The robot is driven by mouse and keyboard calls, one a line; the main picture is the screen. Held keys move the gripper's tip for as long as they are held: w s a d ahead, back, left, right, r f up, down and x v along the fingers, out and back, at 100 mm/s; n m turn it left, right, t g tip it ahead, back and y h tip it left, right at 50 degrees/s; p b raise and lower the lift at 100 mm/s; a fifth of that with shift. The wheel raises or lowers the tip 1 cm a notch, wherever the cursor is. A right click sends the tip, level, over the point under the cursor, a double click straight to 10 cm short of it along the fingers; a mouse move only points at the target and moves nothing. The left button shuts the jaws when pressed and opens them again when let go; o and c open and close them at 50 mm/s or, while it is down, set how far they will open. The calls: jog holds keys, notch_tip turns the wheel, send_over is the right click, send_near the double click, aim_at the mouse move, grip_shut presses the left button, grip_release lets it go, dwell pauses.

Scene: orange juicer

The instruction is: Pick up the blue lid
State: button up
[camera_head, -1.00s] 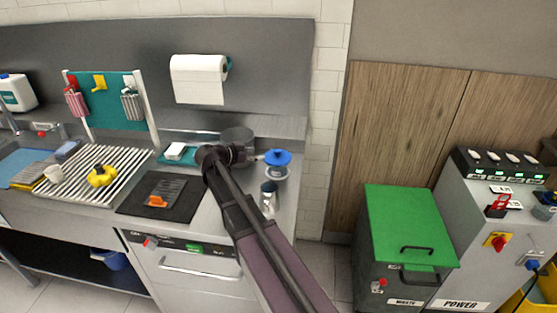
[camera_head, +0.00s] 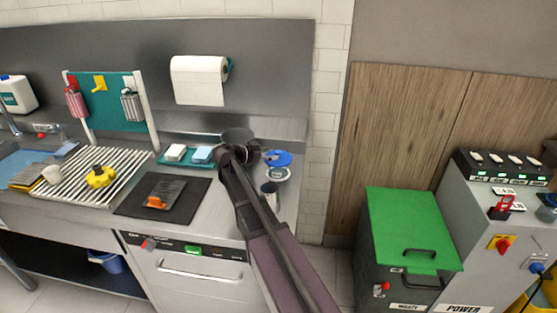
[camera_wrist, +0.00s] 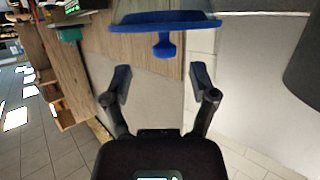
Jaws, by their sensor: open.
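The blue lid (camera_head: 280,158) sits on a clear container (camera_head: 277,174) at the right end of the counter. In the wrist view the blue lid (camera_wrist: 165,22) is at the top, its knob pointing toward my gripper (camera_wrist: 160,80). My gripper is open, and the knob lies just beyond and roughly centred between the two fingertips, apart from both. In the head view my gripper (camera_head: 266,154) is beside the lid's left edge, partly overlapping it.
A metal cup (camera_head: 270,192) stands in front of the container. The steel wall is behind.

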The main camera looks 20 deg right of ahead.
aim_at(278, 151)
jog(key=x, duration=0.1)
jog(key=b+x, duration=0.1)
jog(key=x, duration=0.1)
jog(key=shift+w, duration=0.3)
jog(key=shift+x, duration=0.75)
jog(key=c, duration=1)
